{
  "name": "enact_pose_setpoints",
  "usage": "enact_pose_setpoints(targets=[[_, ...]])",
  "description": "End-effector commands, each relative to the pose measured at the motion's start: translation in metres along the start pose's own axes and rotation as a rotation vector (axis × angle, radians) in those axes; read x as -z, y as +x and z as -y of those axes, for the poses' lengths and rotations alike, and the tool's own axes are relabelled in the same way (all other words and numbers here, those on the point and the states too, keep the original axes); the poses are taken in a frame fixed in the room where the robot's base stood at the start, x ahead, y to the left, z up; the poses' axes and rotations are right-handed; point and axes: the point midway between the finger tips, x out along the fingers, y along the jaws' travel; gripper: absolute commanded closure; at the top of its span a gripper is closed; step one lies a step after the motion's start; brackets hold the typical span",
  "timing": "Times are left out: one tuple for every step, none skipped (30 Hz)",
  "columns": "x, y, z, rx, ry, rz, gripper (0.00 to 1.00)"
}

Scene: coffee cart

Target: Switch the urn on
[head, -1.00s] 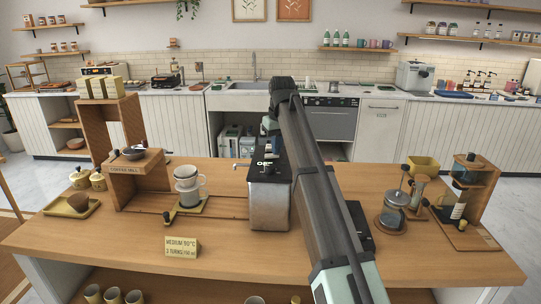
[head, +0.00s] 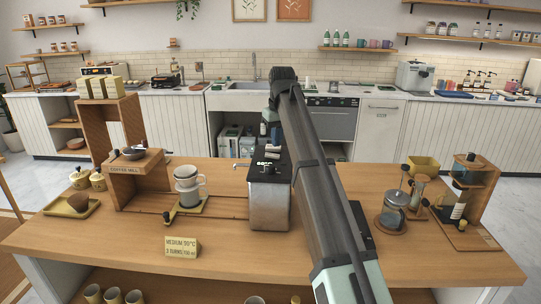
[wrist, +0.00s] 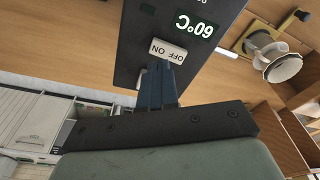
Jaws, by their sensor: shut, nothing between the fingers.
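The urn (head: 268,206) is a steel box with a dark top, standing upright on the wooden counter. In the wrist view its dark panel (wrist: 133,40) carries a lit display (wrist: 194,24) reading 60°C and a pale switch (wrist: 168,51) marked OFF and ON. My gripper (wrist: 160,68) is shut and empty, its blue fingertips right at the switch's edge in that view. I cannot tell whether they touch it, or which side of the switch is down.
A white dripper on a cup (head: 188,184) stands left of the urn, beside the coffee mill stand (head: 137,178). A sign (head: 181,246) stands in front. A glass press (head: 394,208) and a wooden stand (head: 468,185) are at right. The counter directly in front of the urn is clear.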

Motion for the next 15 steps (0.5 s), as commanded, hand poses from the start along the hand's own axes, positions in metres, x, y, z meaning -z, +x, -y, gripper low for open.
enact_pose_setpoints(targets=[[0.001,-0.004,0.0,0.0,0.0,-0.001,1.0],[0.002,-0.006,0.0,0.0,0.0,-0.001,1.0],[0.002,-0.009,0.0,0.0,0.0,-0.001,1.0],[0.002,-0.011,0.0,0.0,0.0,-0.001,1.0],[0.003,-0.013,0.0,0.0,0.0,-0.001,1.0],[0.003,-0.015,0.0,0.0,0.0,-0.001,1.0],[0.003,-0.017,0.0,0.0,0.0,-0.001,1.0],[0.004,-0.018,0.0,0.0,0.0,-0.001,1.0],[0.004,-0.021,0.0,0.0,0.0,-0.001,1.0],[0.004,-0.023,0.0,0.0,0.0,-0.001,1.0],[0.004,-0.025,0.0,0.0,0.0,-0.001,1.0],[0.005,-0.027,0.0,0.0,0.0,-0.001,1.0],[0.005,-0.029,0.0,0.0,0.0,-0.001,1.0],[0.005,-0.031,0.0,0.0,0.0,0.0,1.0],[0.006,-0.034,0.0,0.0,0.0,0.0,1.0]])
